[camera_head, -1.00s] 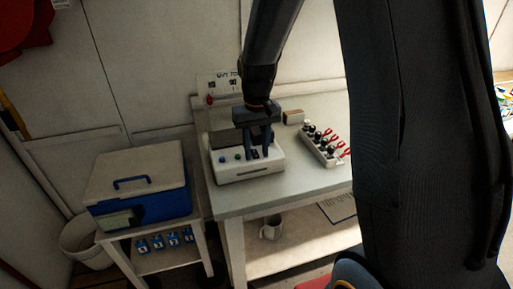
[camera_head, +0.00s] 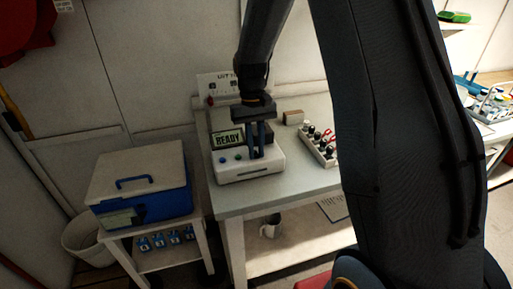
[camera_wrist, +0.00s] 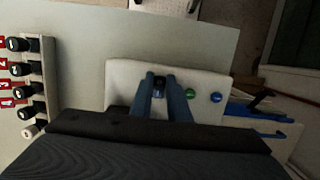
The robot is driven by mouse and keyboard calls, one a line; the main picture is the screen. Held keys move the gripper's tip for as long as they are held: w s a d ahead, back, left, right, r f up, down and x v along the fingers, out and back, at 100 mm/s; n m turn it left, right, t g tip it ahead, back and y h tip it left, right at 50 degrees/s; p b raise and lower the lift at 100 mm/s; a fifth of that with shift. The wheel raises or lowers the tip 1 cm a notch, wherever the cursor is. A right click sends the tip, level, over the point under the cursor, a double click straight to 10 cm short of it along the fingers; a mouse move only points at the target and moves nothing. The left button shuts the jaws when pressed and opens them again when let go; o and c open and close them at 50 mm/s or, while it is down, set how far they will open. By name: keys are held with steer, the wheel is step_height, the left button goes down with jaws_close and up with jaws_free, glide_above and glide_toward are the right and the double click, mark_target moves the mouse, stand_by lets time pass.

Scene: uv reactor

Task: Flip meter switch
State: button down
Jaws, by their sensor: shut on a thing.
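The meter (camera_head: 248,170) is a white box on the table, with a dark screen part at its back. My gripper (camera_head: 259,154) reaches down from above onto the meter's panel. In the wrist view its two blue-grey fingers (camera_wrist: 160,86) are shut on the small dark switch (camera_wrist: 159,82) between their tips. The switch's exact position is mostly hidden by the fingers.
A blue cooler with a white lid (camera_head: 138,172) stands on a lower stand at left. Free tabletop (camera_head: 300,178) lies in front.

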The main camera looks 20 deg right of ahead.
steer(key=shift+w+r+g, duration=0.1)
steer(key=shift+w+g, duration=0.15)
steer(key=shift+g, duration=0.35)
steer(key=c, duration=1.7)
jaws_free()
steer(key=shift+b+v, duration=1.35)
steer(key=shift+v, duration=2.55)
steer(key=s+f+t+b, duration=0.1)
steer(key=s+f, duration=0.2)
steer(key=s, duration=0.3)
steer(key=s+f+t+b, duration=0.1)
steer(key=s+f+t, duration=0.1)
steer(key=s, duration=0.4)
steer(key=s+f+t+b, duration=0.1)
steer(key=s+f, duration=0.3)
steer(key=s, duration=0.3)
steer(key=shift+a+t, duration=0.1)
steer(key=shift+t, duration=0.3)
